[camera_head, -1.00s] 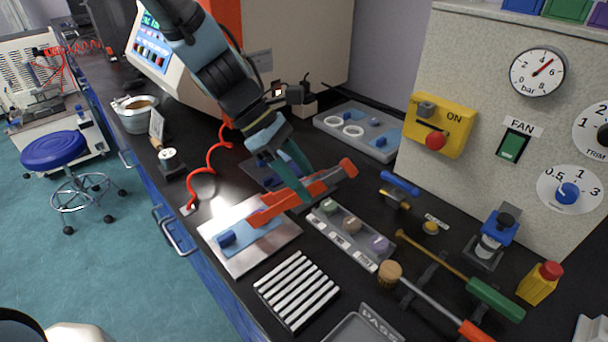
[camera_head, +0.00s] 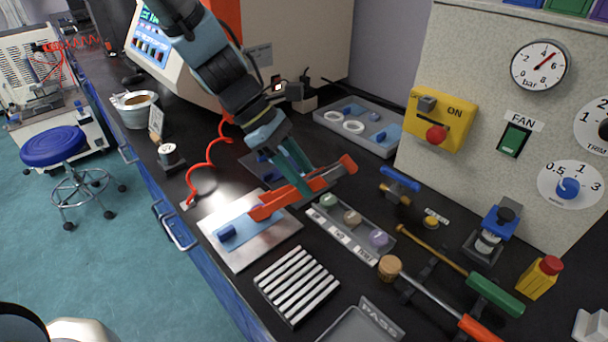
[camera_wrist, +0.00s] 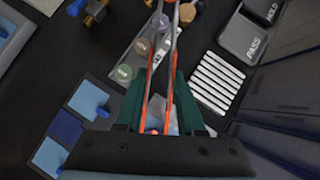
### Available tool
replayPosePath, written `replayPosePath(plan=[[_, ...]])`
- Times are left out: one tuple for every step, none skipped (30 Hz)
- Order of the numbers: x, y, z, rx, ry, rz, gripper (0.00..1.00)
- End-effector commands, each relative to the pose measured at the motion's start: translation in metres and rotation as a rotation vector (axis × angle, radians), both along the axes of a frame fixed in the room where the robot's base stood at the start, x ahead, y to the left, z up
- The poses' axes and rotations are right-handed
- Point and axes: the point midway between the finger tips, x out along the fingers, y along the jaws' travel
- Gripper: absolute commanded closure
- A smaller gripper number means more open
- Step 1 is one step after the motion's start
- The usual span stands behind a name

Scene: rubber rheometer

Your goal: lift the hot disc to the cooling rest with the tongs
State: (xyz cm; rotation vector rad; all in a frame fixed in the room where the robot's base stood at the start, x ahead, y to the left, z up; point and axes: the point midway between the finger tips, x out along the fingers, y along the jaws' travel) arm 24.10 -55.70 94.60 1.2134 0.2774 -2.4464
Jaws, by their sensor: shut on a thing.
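My gripper (camera_head: 296,176) is shut on the orange-red tongs (camera_head: 322,182). In the head view the tongs slant over the metal plate with a light blue pad (camera_head: 262,262) and past the disc tray. In the wrist view two long thin tong arms (camera_wrist: 152,72) run up between my dark green fingers. A slatted rack (camera_head: 297,286), likely the cooling rest, stands in front of the plate and also shows in the wrist view (camera_wrist: 217,82). I cannot make out a hot disc; whether the tong tips hold anything is unclear.
A narrow tray (camera_head: 340,238) holds a green, a tan and a purple disc. A PASS tray (camera_head: 365,325) is at the front. Green-handled (camera_head: 495,295) and orange-handled (camera_head: 478,328) tools lie at right. A red coiled cord (camera_head: 203,168) lies at left. The panel wall bounds the right.

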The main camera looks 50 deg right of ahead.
Motion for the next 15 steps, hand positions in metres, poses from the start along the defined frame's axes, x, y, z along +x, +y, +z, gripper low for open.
replayPosePath(plan=[[0.0,0.0,0.0,0.0,0.0,0.0,1.0],[0.0,0.0,0.0,0.0,0.0,0.0,1.0],[0.0,0.0,0.0,0.0,0.0,0.0,1.0],[0.0,0.0,0.001,0.0,0.0,0.0,1.0],[0.0,0.0,0.002,0.0,0.0,0.0,1.0],[0.0,0.0,0.004,0.0,0.0,0.0,1.0],[0.0,0.0,0.006,0.0,0.0,0.0,1.0],[0.0,0.0,0.009,0.0,0.0,0.0,1.0],[0.0,0.0,0.013,0.0,0.0,0.0,1.0],[0.0,0.0,0.016,0.0,0.0,0.0,1.0],[0.0,0.0,0.02,0.0,0.0,0.0,1.0],[0.0,0.0,0.025,0.0,0.0,0.0,1.0],[0.0,0.0,0.029,0.0,0.0,0.0,1.0],[0.0,0.0,0.033,0.0,0.0,0.0,1.0],[0.0,0.0,0.037,0.0,0.0,0.0,1.0]])
